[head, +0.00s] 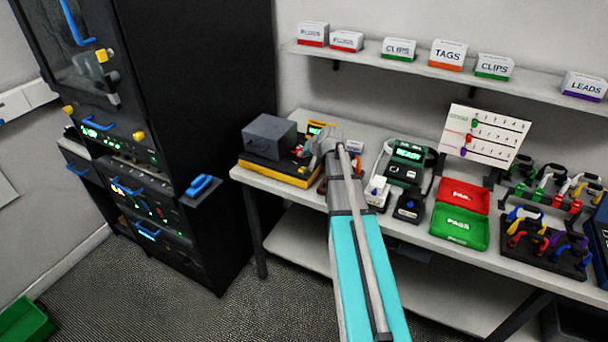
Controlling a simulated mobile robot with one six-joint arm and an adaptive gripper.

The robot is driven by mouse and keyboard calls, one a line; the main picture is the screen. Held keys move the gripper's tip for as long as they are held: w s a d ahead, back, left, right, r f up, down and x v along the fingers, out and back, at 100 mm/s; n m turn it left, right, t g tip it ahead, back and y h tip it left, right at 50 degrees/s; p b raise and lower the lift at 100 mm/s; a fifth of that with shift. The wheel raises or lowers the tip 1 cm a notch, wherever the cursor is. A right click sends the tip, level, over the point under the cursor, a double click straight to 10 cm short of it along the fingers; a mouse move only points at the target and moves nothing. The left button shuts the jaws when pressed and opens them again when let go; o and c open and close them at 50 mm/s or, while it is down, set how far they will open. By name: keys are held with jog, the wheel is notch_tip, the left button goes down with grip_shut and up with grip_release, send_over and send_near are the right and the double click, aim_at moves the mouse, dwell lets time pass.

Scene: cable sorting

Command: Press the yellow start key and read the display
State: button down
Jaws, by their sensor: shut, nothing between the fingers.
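My gripper (312,150) is shut and empty. It is over the bench at the right end of a yellow-and-black unit (285,177) that carries a grey box (269,136). A small yellow-framed panel (316,128) shows just behind my gripper; its text is too small to read. I cannot make out a yellow start key; my gripper and arm hide part of this area. To the right, a dark tester has a lit green display (408,153) that appears to read "READY". I cannot tell whether my gripper touches the yellow unit.
Red (463,194) and green (459,228) trays sit right of the tester. A chart board (485,136) stands behind them. Cable racks (545,240) fill the bench's right side. A shelf (352,54) with labelled boxes hangs above. A tall black cabinet (215,100) stands left.

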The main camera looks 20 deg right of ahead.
aim_at(300, 168)
jog(key=shift+f+b, duration=1.6)
jog(key=shift+f, duration=0.35)
jog(key=shift+f, duration=0.1)
jog(key=shift+f+b, duration=0.3)
jog(key=shift+b, duration=0.15)
jog(key=shift+s+f+b, duration=0.1)
jog(key=shift+f+b, duration=0.25)
jog(key=shift+f, duration=0.05)
dwell(0.9)
jog(key=shift+r, duration=0.1)
dwell(0.4)
jog(key=shift+r+p, duration=0.75)
jog(key=shift+p, duration=0.1)
jog(key=shift+r+p, duration=2.5)
